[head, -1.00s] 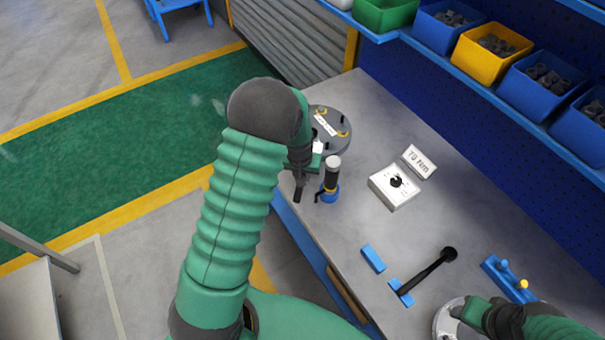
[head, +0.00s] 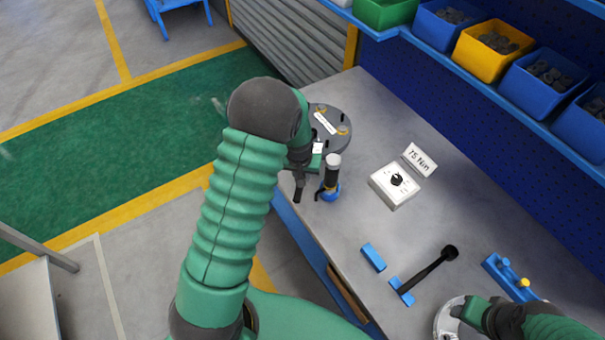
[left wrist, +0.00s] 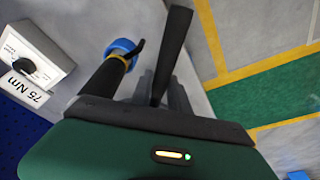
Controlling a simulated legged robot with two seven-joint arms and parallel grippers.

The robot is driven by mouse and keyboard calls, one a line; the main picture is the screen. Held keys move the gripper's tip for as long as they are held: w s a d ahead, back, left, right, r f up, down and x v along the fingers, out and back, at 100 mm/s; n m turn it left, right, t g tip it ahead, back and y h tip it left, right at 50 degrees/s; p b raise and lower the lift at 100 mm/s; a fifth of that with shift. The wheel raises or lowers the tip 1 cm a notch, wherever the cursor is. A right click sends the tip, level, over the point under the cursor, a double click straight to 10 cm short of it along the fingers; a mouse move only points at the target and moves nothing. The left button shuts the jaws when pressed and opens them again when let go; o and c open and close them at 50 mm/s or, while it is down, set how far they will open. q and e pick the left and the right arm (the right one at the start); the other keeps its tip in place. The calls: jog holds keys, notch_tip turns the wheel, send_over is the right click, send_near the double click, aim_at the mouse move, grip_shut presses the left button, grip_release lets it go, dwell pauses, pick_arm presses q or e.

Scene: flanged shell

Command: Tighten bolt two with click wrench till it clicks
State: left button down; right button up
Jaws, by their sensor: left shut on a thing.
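The round grey flanged shell (head: 345,140) stands at the far end of the bench with a white label, dark upright bolts and yellow marks; which bolt is two cannot be told. My left gripper (head: 299,188) is beside its near edge, partly hidden by my arm. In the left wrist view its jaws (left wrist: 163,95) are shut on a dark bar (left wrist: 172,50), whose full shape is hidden. A black wrench (head: 430,268) lies with one end on a blue rest. My right gripper (head: 470,312) is at a silver round part (head: 446,322); its fingers are unclear.
A black-handled tool (head: 331,176) with a yellow ring and blue base stands close beside my left gripper. A white dial box (head: 393,190) and a 75 Nm sign (head: 420,158) stand mid-bench. A blue block (head: 373,257) and blue peg holder (head: 510,278) lie nearer. Bins line the back shelf.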

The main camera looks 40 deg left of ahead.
pick_arm(q)
jog(key=shift+f+b, duration=0.45)
jog(key=shift+f, duration=0.15)
jog(key=shift+a, duration=0.1)
jog(key=shift+s+a+f+m+b, duration=0.2)
jog(key=shift+a+m+b, duration=0.1)
jog(key=shift+a+b, duration=0.15)
jog(key=w+a+m+h+b, duration=0.1)
jog(key=w+a+m+h, duration=0.1)
jog(key=a+m, duration=0.8)
jog(key=shift+a+m, duration=0.4)
jog(key=shift+a, duration=2.6)
jog(key=shift+s, duration=0.1)
